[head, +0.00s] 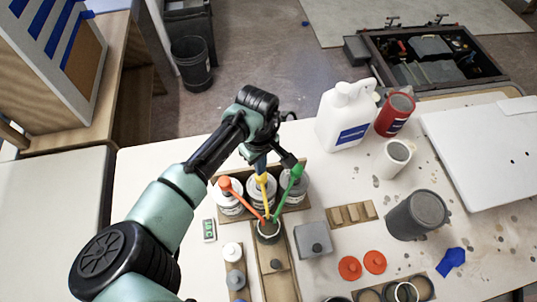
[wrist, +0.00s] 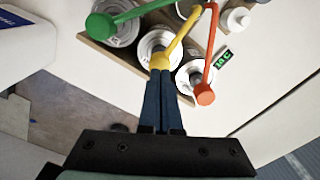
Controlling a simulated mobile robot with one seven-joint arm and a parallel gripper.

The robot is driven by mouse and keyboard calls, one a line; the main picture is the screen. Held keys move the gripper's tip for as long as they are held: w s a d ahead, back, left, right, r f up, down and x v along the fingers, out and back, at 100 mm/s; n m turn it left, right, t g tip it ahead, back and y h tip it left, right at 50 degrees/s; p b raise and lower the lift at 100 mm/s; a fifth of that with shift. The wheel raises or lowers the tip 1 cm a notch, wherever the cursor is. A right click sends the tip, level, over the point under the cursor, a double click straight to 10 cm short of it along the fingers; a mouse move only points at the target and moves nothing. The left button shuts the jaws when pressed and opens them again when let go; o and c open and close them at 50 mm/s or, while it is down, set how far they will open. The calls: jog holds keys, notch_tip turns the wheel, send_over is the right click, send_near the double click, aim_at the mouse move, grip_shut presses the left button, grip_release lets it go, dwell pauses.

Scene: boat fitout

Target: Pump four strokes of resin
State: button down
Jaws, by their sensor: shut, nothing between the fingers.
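Three white cans stand in a row in a wooden tray (head: 293,207), each with a coloured pump. The pumps are red-orange (head: 226,184), yellow (head: 262,179) and green (head: 297,171); I cannot read which one is resin. Their long spouts converge over a dark cup (head: 268,232) in front of the cans. My gripper (head: 260,163) is shut and empty, pointing down at the yellow pump head. In the wrist view its fingertips (wrist: 161,73) are right at the yellow pump head (wrist: 160,62), partly hiding it; I cannot tell if they touch.
A small green display (head: 209,230) lies left of the cans. A white jug (head: 345,115), a red can (head: 395,114) and a grey pot (head: 417,215) stand to the right. A grey box (head: 313,240) and red lids (head: 350,267) are in front.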

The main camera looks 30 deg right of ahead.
dwell(0.4)
jog(key=shift+f+b, duration=1.15)
jog(key=shift+f, duration=0.95)
jog(key=shift+r, duration=0.1)
jog(key=shift+r+p, duration=2)
jog(key=shift+p, duration=0.35)
jog(key=shift+f, duration=0.15)
